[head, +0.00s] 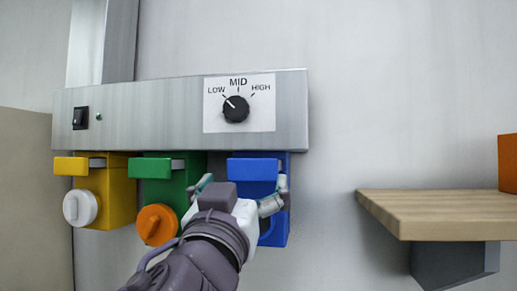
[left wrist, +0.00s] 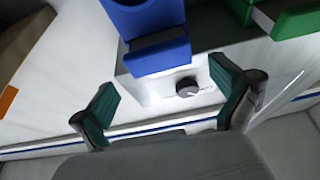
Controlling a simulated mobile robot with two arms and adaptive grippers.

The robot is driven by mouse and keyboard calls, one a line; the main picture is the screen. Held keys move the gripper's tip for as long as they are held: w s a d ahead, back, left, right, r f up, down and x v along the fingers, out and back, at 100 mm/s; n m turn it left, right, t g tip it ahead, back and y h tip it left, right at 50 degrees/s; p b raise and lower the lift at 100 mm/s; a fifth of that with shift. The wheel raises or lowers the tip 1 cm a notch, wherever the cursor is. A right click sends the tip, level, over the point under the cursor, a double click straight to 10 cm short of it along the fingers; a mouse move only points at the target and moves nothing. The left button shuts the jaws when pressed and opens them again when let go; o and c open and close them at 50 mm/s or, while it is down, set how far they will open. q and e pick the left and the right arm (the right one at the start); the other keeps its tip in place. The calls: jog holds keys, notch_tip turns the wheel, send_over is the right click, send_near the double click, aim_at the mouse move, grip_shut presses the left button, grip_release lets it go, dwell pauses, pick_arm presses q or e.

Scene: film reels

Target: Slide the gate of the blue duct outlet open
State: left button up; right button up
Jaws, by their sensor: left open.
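The blue duct outlet (head: 281,229) hangs at the right end under a metal panel, partly hidden behind my left gripper. Its gate handle (head: 252,168) is a blue block across the top front, with a little grey plate showing at its right. In the left wrist view the blue gate handle (left wrist: 160,55) is upper middle, ahead of the fingers. My left gripper (head: 242,186) is in front of the blue outlet, fingers apart on either side of the handle in the picture. Nothing is between the fingers (left wrist: 163,80); contact with the handle cannot be told. My right gripper is not in view.
The metal panel (head: 160,115) carries a black dial (head: 236,108) pointing near LOW and a switch (head: 80,118). Green (head: 181,188) and yellow (head: 121,195) outlets hang to the left, with orange and white caps. A wooden shelf (head: 440,208) juts out at right.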

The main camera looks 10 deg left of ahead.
aim_at(251, 170)
pick_arm(q)
jog(key=p+x, duration=0.2)
jog(key=x, duration=0.2)
jog(key=shift+w+r, duration=0.2)
jog(key=shift+r, duration=0.1)
jog(key=shift+w+p, duration=0.35)
jog(key=shift+w, duration=0.25)
